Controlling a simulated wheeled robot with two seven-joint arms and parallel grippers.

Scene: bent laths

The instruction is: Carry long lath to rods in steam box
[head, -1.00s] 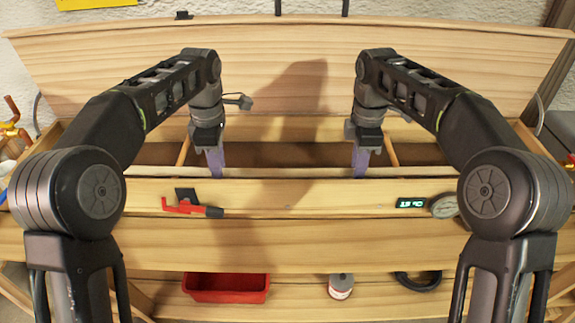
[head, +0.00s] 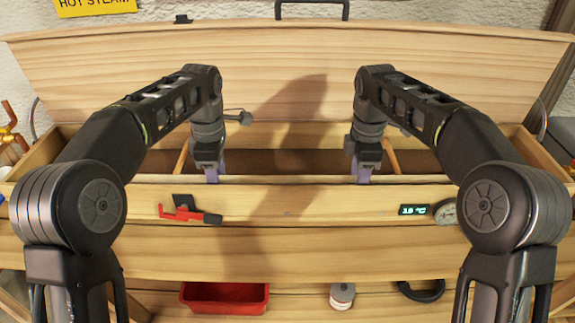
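The steam box (head: 290,205) stands open in front of me. A thin pale strip, which looks like the long lath (head: 290,179), runs along just behind the front wall's top edge; its lower part is hidden. My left gripper (head: 212,177) and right gripper (head: 364,177) point down inside the box, their purple fingers overlapping this strip and seeming shut on it. The fingertips are hidden by the front wall. Two light wooden rods show inside, a left one (head: 181,158) and a right one (head: 393,161). I cannot see whether the lath touches them.
The raised lid (head: 290,60) stands behind the box. A red latch (head: 185,212), a display (head: 413,210) and a round gauge (head: 445,211) sit on the front wall. Below are a red bin (head: 225,297), a small jar (head: 342,296) and a black ring (head: 421,291).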

